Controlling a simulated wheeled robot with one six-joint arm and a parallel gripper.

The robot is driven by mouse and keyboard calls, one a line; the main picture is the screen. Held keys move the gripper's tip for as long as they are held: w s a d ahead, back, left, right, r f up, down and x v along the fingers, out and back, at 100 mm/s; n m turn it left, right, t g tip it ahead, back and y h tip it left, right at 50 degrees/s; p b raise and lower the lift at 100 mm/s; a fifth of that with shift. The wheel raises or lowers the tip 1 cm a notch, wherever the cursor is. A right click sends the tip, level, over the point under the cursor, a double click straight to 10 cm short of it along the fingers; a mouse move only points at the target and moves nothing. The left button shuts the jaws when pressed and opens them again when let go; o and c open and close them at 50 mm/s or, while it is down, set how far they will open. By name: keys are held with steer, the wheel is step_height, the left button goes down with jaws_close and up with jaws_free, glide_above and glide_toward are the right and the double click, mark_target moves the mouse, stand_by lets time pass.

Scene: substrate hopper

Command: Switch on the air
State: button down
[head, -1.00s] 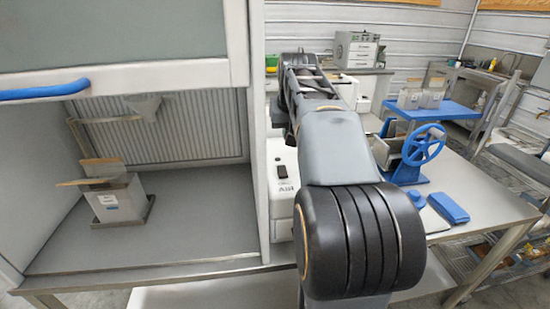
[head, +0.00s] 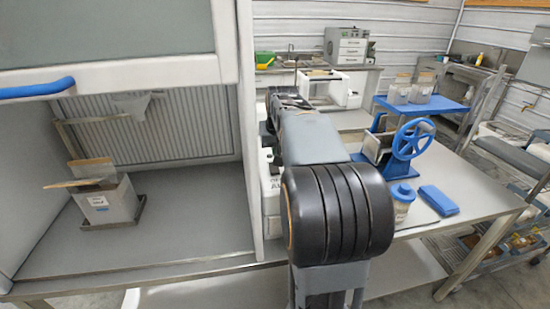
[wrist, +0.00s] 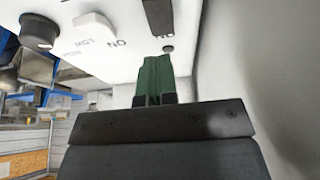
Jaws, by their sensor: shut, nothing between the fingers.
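The white box that bears the air lettering (head: 272,205) stands beside the hood on the table. My arm covers most of it in the head view, and its switch is hidden there. In the wrist view the box's white face (wrist: 125,62) carries a black knob (wrist: 38,32), a white switch (wrist: 95,24) and a dark piece (wrist: 158,16) cut off by the top edge. Upside-down ON and LOW lettering is beside the white switch. My gripper (wrist: 154,62) has green fingers, shut and empty, pointing at this face below the dark piece. Contact cannot be told.
The hood (head: 246,130) stands close on the left, with a box (head: 108,203) on its floor. A blue hand-wheel device (head: 410,140), a blue-lidded jar (head: 402,200) and a blue block (head: 438,200) are on the right. The table's front right is clear.

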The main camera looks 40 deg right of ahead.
mark_target(274, 168)
steer(key=shift+x, duration=2.45)
steer(key=shift+p, duration=0.3)
